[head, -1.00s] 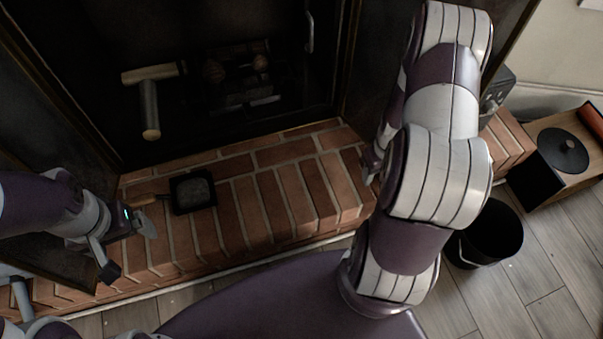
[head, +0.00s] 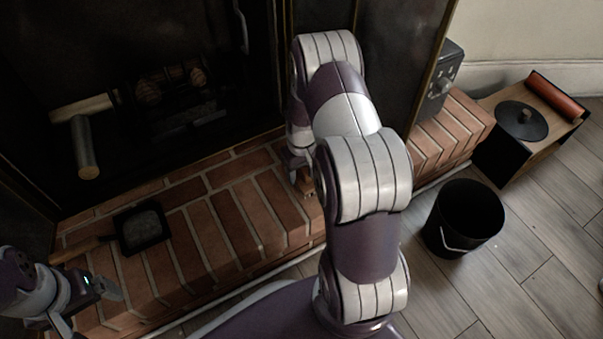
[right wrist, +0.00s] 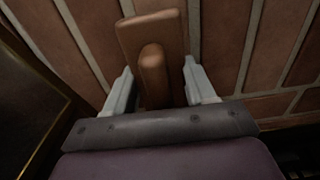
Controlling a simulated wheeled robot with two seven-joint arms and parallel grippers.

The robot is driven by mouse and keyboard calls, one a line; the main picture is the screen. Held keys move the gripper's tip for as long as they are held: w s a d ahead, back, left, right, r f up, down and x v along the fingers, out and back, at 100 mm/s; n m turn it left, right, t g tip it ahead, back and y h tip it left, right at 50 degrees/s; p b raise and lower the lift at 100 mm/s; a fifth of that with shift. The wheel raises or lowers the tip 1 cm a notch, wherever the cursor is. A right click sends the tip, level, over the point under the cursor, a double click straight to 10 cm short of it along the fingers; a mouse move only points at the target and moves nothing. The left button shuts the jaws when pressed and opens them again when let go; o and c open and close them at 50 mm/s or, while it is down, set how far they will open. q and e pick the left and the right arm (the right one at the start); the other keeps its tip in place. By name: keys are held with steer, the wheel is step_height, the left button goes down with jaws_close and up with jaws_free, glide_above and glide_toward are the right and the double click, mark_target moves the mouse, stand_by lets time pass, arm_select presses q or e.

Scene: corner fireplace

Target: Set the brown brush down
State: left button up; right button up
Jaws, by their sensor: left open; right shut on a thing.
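The brown brush (right wrist: 152,30) is between the two pale fingers of my right gripper (right wrist: 160,90) in the right wrist view, over the red bricks. My right gripper is shut on it. In the head view my right gripper (head: 299,168) is low over the brick hearth (head: 235,215), partly hidden by my own arm. A small part of the brush (head: 308,187) shows beside it. I cannot tell whether the brush touches the bricks. My left gripper (head: 92,307) is open and empty at the lower left, over the near edge of the hearth.
A black square pan (head: 142,229) with a wooden handle lies on the hearth at left. Bricks between pan and right gripper are bare.

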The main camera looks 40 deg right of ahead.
steer(key=o, duration=1.1)
steer(key=shift+f, duration=0.15)
step_height(320, 180, up, 13)
steer(key=p, duration=0.8)
steer(key=shift+n+t, duration=0.7)
steer(key=s+a+r, duration=0.3)
steer(key=a+r, duration=0.1)
steer(key=a, duration=0.1)
steer(key=s+a+r, duration=0.4)
steer(key=a, duration=0.1)
steer(key=s+a+r, duration=0.4)
steer(key=a, duration=0.1)
steer(key=shift+a+r, duration=0.2)
steer(key=shift+a, duration=0.1)
